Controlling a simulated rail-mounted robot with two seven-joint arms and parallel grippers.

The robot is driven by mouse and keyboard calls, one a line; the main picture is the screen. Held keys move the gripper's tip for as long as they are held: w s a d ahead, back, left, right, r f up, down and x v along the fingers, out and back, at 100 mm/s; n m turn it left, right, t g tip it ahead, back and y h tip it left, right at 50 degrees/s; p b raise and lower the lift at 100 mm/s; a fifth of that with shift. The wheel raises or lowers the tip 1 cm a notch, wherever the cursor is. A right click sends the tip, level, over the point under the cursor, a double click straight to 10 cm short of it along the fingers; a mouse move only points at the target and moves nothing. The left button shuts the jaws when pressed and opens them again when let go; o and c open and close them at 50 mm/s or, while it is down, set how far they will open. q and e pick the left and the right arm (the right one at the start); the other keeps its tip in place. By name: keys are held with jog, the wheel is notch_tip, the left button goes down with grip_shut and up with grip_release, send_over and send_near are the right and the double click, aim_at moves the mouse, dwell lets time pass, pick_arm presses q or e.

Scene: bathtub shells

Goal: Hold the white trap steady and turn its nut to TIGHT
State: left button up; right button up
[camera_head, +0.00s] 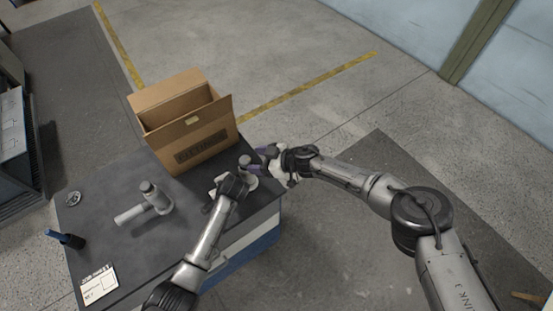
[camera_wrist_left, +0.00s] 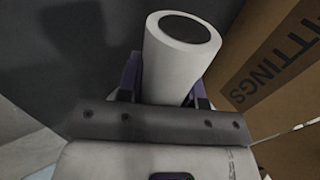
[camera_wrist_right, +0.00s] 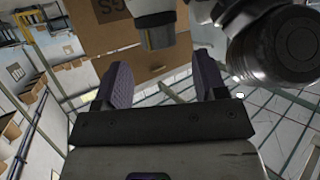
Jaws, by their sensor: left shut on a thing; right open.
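The white trap (camera_wrist_left: 178,62) is a pale pipe with a dark open end, clamped between the purple fingers of my left gripper (camera_wrist_left: 165,82). In the head view the left gripper (camera_head: 236,184) hides much of the trap near the table's right edge. A grey collar that looks like its nut (camera_wrist_right: 157,37) shows in the right wrist view, with white pipe above it. My right gripper (camera_wrist_right: 163,82) is open, with the collar beyond and above the gap between its fingers. In the head view the right gripper (camera_head: 268,160) is right beside the trap. I cannot read any nut mark.
An open cardboard box (camera_head: 205,140) stands just behind the trap. A similar grey-white pipe fitting (camera_head: 147,205) lies mid-table. A small round part (camera_head: 73,199), a blue-handled item (camera_head: 67,239) and a printed card (camera_head: 100,286) are at the left. The dark table (camera_head: 105,180) has bare room between them.

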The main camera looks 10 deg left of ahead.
jog(key=v, duration=0.6)
jog(key=shift+d, duration=0.25)
jog(key=shift+r, duration=0.1)
